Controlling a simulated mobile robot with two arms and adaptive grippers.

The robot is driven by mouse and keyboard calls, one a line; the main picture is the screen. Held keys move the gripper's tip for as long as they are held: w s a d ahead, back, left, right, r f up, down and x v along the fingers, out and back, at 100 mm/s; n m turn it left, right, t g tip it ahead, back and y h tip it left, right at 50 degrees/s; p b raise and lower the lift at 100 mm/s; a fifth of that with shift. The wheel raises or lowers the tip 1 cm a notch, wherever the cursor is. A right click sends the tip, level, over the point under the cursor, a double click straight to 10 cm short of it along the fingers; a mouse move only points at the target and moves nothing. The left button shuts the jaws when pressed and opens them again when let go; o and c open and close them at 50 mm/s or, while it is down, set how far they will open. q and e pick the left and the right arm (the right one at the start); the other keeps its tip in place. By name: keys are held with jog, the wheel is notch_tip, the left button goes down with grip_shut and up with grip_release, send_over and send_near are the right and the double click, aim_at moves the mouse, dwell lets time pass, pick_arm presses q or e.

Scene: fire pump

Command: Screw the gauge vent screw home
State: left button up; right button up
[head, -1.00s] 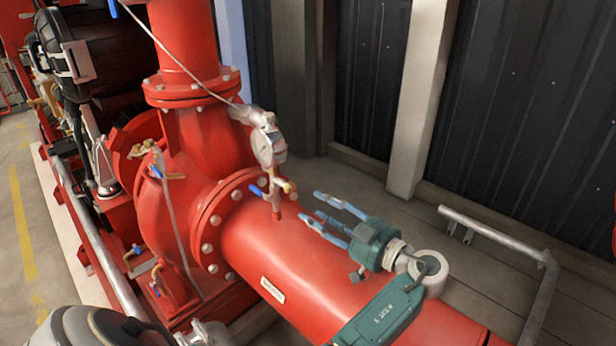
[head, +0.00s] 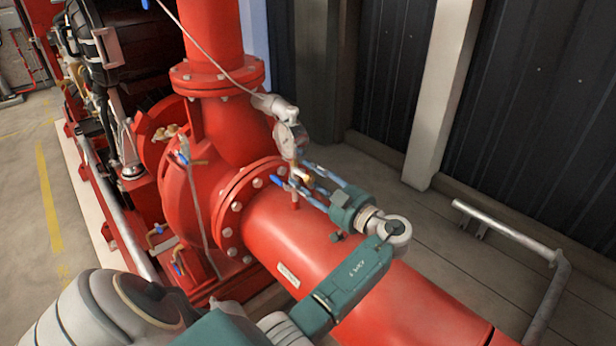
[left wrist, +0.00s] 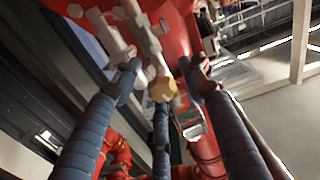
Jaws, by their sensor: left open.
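The pressure gauge (head: 286,138) stands on its small valve fitting above the large red pipe (head: 300,250). A brass hex head, which looks like the vent screw, is on that fitting (head: 307,180); in the left wrist view it faces me (left wrist: 162,89). My left gripper (head: 299,177) is open, its blue fingers reaching around the fitting from the right. In the left wrist view the fingers (left wrist: 160,78) stand around the brass head with visible gaps at both sides. Whether the lower finger touches it I cannot tell. My right gripper is not in view.
A blue-handled lever (head: 281,171) sits left of the fingers. A thin hose (head: 205,52) runs up from the gauge's top. The flange (head: 236,205) is close by at left. A grey rail (head: 510,232) stands at right; the floor between is clear.

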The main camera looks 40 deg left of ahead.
pick_arm(q)
grip_shut()
jog(key=shift+f+m+b, duration=0.2)
jog(key=shift+m+b, duration=0.4)
jog(key=shift+b, duration=0.1)
jog(key=shift+m+b, duration=0.45)
jog(key=shift+m, duration=0.45)
jog(key=shift+s+r+m, duration=0.1)
jog(key=shift+m, duration=0.5)
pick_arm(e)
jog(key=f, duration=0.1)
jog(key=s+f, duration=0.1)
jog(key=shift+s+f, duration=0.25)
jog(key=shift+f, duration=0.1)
pick_arm(q)
jog(key=shift+c, duration=0.3)
grip_release()
jog(key=shift+o, duration=0.3)
